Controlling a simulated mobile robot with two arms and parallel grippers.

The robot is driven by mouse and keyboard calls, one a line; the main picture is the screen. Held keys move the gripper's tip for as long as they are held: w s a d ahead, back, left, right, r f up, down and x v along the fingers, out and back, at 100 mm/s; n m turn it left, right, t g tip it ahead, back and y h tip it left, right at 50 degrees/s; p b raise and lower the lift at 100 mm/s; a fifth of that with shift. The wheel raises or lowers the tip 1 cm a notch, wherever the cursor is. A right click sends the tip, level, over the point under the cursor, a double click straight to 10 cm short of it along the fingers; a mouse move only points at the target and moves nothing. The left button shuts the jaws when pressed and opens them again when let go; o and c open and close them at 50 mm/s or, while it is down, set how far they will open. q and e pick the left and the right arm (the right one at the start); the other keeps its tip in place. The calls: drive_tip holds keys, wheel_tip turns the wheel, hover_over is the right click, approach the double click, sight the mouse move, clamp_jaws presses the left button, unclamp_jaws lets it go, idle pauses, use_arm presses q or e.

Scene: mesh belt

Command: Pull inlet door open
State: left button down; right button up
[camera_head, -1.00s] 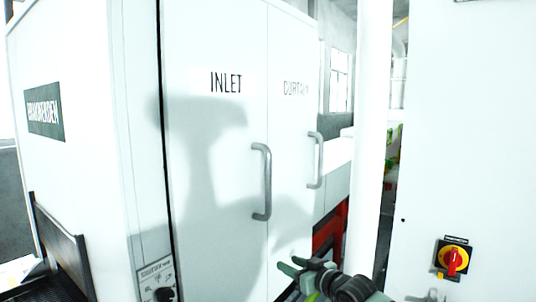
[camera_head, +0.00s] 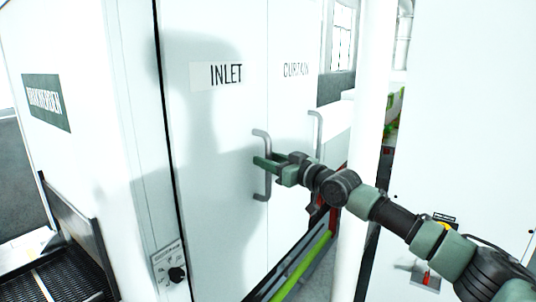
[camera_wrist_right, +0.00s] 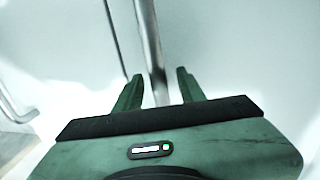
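The white inlet door (camera_head: 215,235), marked INLET, stands in the white machine and looks shut, flush with the curtain door (camera_head: 292,110) to its right. Its grey upright bar handle (camera_head: 268,184) is near its right edge. My right gripper (camera_head: 262,162) reaches in from the right at the middle of this handle. In the right wrist view the handle bar (camera_wrist_right: 147,30) runs down between the two fingers of my right gripper (camera_wrist_right: 157,80), which are apart with gaps beside the bar. My left gripper is not in view.
The curtain door's handle (camera_head: 317,133) is close behind my right gripper. A white post (camera_head: 372,100) and a white cabinet (camera_head: 460,120) stand to the right. A mesh belt (camera_head: 50,278) is at the lower left. A control knob (camera_head: 177,274) sits low beside the door.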

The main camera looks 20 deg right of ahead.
drive_tip(key=shift+w, duration=0.2)
drive_tip(key=shift+c, duration=0.3)
clamp_jaws()
idle(1.1)
